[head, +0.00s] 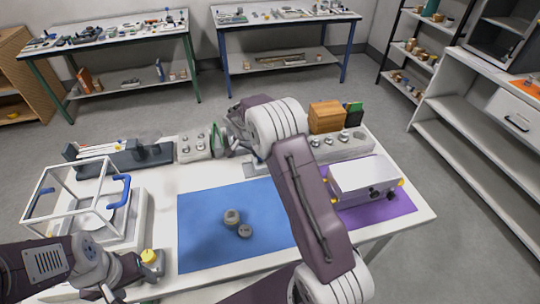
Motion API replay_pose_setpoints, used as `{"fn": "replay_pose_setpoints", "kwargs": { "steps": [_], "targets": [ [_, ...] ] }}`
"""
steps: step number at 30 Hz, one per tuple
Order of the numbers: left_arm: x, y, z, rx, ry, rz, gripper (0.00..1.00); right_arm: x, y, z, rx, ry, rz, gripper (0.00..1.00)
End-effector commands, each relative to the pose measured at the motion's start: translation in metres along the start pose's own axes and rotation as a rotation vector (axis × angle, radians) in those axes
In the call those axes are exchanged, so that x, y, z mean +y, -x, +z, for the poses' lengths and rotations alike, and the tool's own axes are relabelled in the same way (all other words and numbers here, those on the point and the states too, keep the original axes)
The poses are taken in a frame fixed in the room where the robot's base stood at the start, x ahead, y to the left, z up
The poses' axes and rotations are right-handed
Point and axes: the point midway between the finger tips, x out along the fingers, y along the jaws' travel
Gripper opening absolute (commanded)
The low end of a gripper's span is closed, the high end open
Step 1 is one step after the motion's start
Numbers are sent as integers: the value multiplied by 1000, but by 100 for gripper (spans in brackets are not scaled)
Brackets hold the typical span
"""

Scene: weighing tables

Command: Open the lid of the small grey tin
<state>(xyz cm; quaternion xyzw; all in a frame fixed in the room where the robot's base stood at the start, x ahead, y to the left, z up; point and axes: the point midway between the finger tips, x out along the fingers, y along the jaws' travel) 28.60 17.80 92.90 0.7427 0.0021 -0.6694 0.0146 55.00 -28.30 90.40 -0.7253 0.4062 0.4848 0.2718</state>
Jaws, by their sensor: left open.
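Two small round grey things are on the blue mat (200,244). The taller one, which looks like the small grey tin (231,217), has a darker round centre on top. A lower, smaller grey round piece (245,231) is just in front and to the right of it; I cannot tell whether it is a lid or a separate item. My left gripper (137,268) is open at the lower left, beside the mat and apart from the tin. My right arm crosses the table's right half and reaches to the back; its gripper end (232,136) is small and partly hidden.
A glass-walled balance (136,222) stands on the left. A grey rack (194,148) and a wooden block (326,117) stand at the back. A white box device (362,176) sits on a purple mat (397,207) at right. Most of the blue mat is clear.

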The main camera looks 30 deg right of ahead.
Motion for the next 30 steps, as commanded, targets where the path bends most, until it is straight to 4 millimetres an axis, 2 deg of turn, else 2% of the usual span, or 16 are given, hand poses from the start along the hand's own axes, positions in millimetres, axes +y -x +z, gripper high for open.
{"fn": "replay_pose_setpoints", "kwargs": {
  "steps": [1,5,14,15,17,26,30],
  "targets": [
    [0,-5,1,0,0,0,59,-8,0,7,2,3,-4,0],
    [0,-7,1,0,0,0,59,-16,5,15,1,1,-2,0],
    [0,-6,1,0,0,0,59,-17,7,15,1,-1,-2,0],
    [0,-6,1,0,0,0,59,-17,7,15,1,-1,-2,34],
    [0,-6,1,0,0,0,59,-17,7,15,1,-1,-2,49],
    [0,-6,1,0,0,0,59,-16,8,15,0,0,-1,49],
    [0,-8,1,0,0,0,59,-17,26,14,3,0,-4,49]
  ]
}}
